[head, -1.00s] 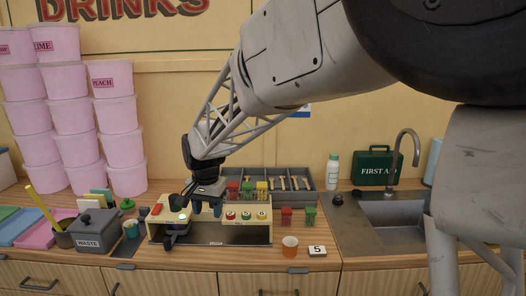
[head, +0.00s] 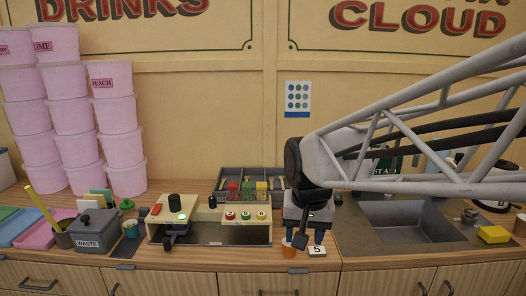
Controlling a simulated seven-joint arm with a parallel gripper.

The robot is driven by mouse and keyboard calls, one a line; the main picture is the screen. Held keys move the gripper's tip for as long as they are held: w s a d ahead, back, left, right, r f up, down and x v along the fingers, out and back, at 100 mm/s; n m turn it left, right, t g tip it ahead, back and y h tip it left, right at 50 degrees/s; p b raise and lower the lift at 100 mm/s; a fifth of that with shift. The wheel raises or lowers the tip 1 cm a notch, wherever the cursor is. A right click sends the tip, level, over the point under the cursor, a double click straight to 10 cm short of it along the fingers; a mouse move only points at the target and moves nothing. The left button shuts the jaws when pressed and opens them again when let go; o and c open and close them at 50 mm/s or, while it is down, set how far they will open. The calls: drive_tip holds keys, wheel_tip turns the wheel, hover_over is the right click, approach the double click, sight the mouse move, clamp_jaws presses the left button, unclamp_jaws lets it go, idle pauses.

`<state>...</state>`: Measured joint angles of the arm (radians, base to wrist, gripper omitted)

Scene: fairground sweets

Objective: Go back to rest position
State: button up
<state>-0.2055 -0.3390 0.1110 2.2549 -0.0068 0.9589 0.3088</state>
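My gripper (head: 308,242) hangs pointing down over the counter, right of the cream machine (head: 205,208). Its two dark fingers show apart with nothing visible between them, so it looks open and empty.
A grey divided tray (head: 230,173) with coloured jars stands behind the machine. Stacked pink tubs (head: 126,180) and a grey waste bin (head: 88,243) are at left. A sink (head: 405,218) and a yellow sponge (head: 494,234) are at right.

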drive_tip(key=s+d+f, duration=0.2)
drive_tip(key=s+d, duration=0.3)
drive_tip(key=s, duration=0.3)
drive_tip(key=s+d+f+n, duration=0.1)
drive_tip(key=s+d, duration=0.4)
drive_tip(key=s, duration=0.3)
drive_tip(key=shift+s+f+t+h, duration=0.2)
drive_tip(key=shift+f+t+h, duration=0.1)
drive_tip(key=shift+f+t, duration=0.1)
